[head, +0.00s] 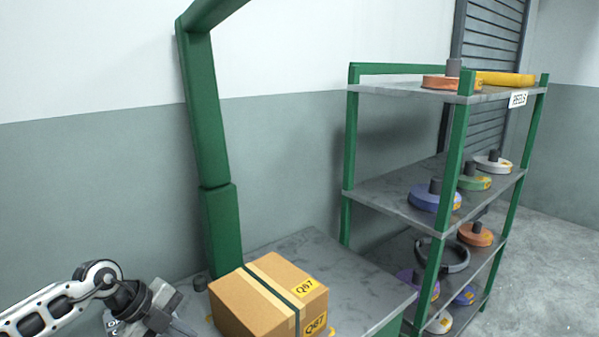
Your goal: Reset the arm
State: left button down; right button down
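My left arm comes in at the lower left of the head view, and its gripper (178,322) is near the bottom edge, just left of the cardboard box. The fingers are partly cut off and small, so I cannot tell whether they are open or shut. My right arm and gripper are not in view.
A taped cardboard box (243,307) labelled Q87 sits on a grey table (345,270) beside a green post (207,130). To the right, a green-framed shelf rack (390,193) holds several webbing reels, including a blue reel (428,199). Floor (555,265) right of the rack is clear.

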pick_arm(q)
jog(key=s+d+r+n+t+h, duration=0.1)
jog(key=d+r+n+t+h, duration=0.1)
jog(key=d+r+t+h, duration=0.45)
jog(key=d+r+n+t+h, duration=0.2)
jog(key=d+r+t, duration=0.15)
jog(key=d, duration=0.55)
jog(key=s+a+n+t+y, duration=0.2)
jog(key=a+n+t+y, duration=0.45)
jog(key=n+y, duration=0.65)
jog(key=s+a+f+n+g+y, duration=0.1)
jog(key=s+a+f+n+g, duration=0.1)
jog(key=s+a+f+n+g+y, duration=0.1)
jog(key=s+a+f+g, duration=0.1)
jog(key=f, duration=0.1)
jog(key=s+a+f+n+g+y, duration=0.1)
jog(key=s+a+f+n+g, duration=0.1)
jog(key=f, duration=0.1)
jog(key=shift+s+n, duration=0.1)
jog(key=shift+n, duration=0.2)
jog(key=s+f+g+h, duration=0.1)
jog(key=s+f+g, duration=0.35)
jog(key=s, duration=0.45)
jog(key=s+f+g+h, duration=0.1)
jog(key=s+f+g, duration=0.35)
jog(key=s, duration=0.45)
jog(key=w+d+f+t+h, duration=0.2)
jog(key=w+d+f+t, duration=0.3)
jog(key=d+f+t, duration=0.1)
jog(key=shift+w, duration=0.3)
